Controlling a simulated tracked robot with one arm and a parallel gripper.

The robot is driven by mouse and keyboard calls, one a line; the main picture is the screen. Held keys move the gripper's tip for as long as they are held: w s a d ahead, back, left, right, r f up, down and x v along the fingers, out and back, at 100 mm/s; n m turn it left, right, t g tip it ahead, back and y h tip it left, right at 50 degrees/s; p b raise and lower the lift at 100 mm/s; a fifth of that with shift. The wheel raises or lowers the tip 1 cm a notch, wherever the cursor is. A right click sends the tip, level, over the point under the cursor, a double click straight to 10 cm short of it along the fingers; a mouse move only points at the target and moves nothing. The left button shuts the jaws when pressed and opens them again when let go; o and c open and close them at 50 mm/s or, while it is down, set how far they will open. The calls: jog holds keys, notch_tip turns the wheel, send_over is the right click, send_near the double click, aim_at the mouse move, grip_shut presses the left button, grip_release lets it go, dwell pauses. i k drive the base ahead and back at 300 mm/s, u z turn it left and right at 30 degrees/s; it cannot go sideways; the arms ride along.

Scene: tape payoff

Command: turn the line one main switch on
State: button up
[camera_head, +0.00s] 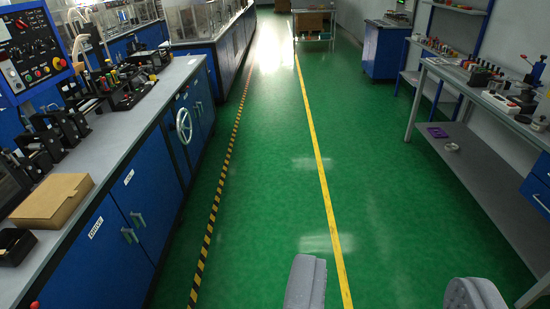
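A blue control panel (32,42) stands at the upper left, above the left bench. It carries several knobs, buttons and lights. A red rotary knob on a yellow plate (59,63) sits near its lower right; it looks like a main switch, but I cannot read its label or its position. My gripper (390,291) shows at the bottom right of centre. Its two grey fingers are wide apart with only green floor seen between them. It is open and empty, far from the panel.
The left bench (118,128) has blue cabinets, a handwheel (184,126), black tape fixtures and a cardboard box (54,200). A workbench (470,88) with tools stands right. A trolley (314,24) is at the far end. The green aisle between is clear, with floor stripes.

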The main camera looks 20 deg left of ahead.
aim_at(19, 24)
jog(key=u, duration=0.3)
jog(key=i, duration=1.3)
jog(key=u, duration=1.1)
jog(key=i, duration=1.25)
jog(key=u, duration=0.5)
jog(key=k, duration=1)
jog(key=z, duration=1.1)
jog(key=i, duration=1.4)
jog(key=z, duration=0.5)
jog(key=i, duration=1.3)
jog(key=u, duration=0.85)
jog(key=i, duration=1)
jog(key=u, duration=0.85)
